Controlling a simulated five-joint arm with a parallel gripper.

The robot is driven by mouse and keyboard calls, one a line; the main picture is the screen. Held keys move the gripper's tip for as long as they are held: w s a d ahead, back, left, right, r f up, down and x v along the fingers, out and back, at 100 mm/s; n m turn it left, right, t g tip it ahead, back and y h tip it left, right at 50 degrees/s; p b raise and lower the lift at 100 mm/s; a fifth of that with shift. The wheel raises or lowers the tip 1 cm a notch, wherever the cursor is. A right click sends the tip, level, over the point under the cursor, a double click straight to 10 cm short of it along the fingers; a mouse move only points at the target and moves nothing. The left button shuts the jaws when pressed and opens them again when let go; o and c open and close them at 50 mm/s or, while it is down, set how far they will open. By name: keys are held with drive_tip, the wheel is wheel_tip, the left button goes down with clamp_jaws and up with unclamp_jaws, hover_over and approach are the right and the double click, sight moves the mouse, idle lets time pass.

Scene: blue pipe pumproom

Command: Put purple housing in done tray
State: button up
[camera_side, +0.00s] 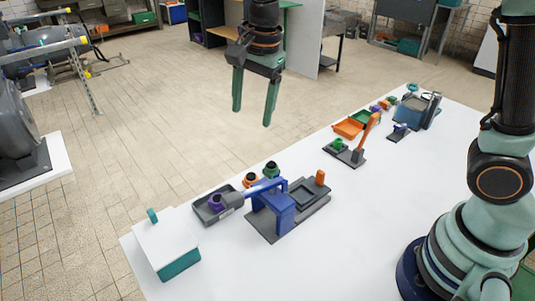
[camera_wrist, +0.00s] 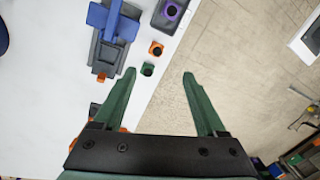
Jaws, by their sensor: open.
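A purple housing (camera_side: 216,202) with a dark opening sits in a dark grey tray (camera_side: 202,215) at the table's left edge. The housing also shows at the top of the wrist view (camera_wrist: 172,11), in the tray (camera_wrist: 159,24). Another small purple piece (camera_side: 375,108) is far back. I see no label showing which tray is the done tray; an orange tray (camera_side: 348,129) and a green tray (camera_side: 362,117) stand farther back. My gripper (camera_side: 252,117) is open and empty, high above the table edge. In the wrist view my gripper (camera_wrist: 159,73) has nothing between its fingers.
A blue press (camera_side: 277,207) stands beside the grey tray, its arm reaching toward it. Orange (camera_side: 250,180) and green (camera_side: 271,170) housings stand near the edge. A teal-based white-topped box (camera_side: 167,245) is front left. The table's front middle is clear.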

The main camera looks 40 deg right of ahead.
drive_tip(key=s+d+r+n+t, duration=0.2)
drive_tip(key=s+d+n+t, duration=0.1)
drive_tip(key=s+d+n, duration=1)
drive_tip(key=shift+s+n+t+h, duration=0.2)
drive_tip(key=shift+n+t+h, duration=0.1)
drive_tip(key=shift+n+t, duration=0.15)
drive_tip(key=shift+r, duration=0.1)
idle(0.4)
